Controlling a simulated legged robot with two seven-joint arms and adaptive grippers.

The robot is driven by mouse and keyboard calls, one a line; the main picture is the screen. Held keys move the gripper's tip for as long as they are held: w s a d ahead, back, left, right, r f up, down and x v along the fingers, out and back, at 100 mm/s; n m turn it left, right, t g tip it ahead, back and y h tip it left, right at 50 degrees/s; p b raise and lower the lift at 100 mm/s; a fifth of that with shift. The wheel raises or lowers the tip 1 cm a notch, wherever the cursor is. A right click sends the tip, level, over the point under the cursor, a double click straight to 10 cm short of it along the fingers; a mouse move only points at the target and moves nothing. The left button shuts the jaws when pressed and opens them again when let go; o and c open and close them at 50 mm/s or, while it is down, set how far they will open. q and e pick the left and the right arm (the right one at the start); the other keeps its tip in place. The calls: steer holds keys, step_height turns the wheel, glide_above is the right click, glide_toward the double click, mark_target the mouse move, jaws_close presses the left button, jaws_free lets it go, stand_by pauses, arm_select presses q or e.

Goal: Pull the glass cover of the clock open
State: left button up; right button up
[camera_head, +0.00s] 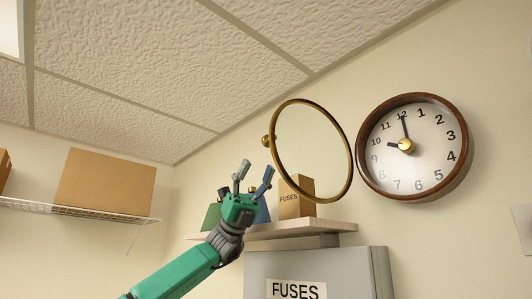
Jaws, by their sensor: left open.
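The round wall clock (431,165) has a dark wooden rim and a white face with black numerals. Its brass-rimmed glass cover (339,121) stands swung out to the left of the face, well away from it. A small brass knob (266,141) sits on the cover's left edge. My left gripper (254,175) is open and empty, below and a little left of the knob, and appears apart from the cover. My right gripper is not in view.
A wall shelf (333,228) holds a box marked FUSES (297,205) behind the cover, and other items partly hidden by my gripper. A grey fuse cabinet (350,266) is below. A wire shelf (60,207) with cardboard boxes is at left.

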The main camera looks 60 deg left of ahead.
arm_select(q)
steer(key=v, duration=0.4)
steer(key=shift+w+a+f, duration=0.1)
steer(key=shift+a+f, duration=0.1)
steer(key=shift+f, duration=0.15)
steer(key=shift+a, duration=0.1)
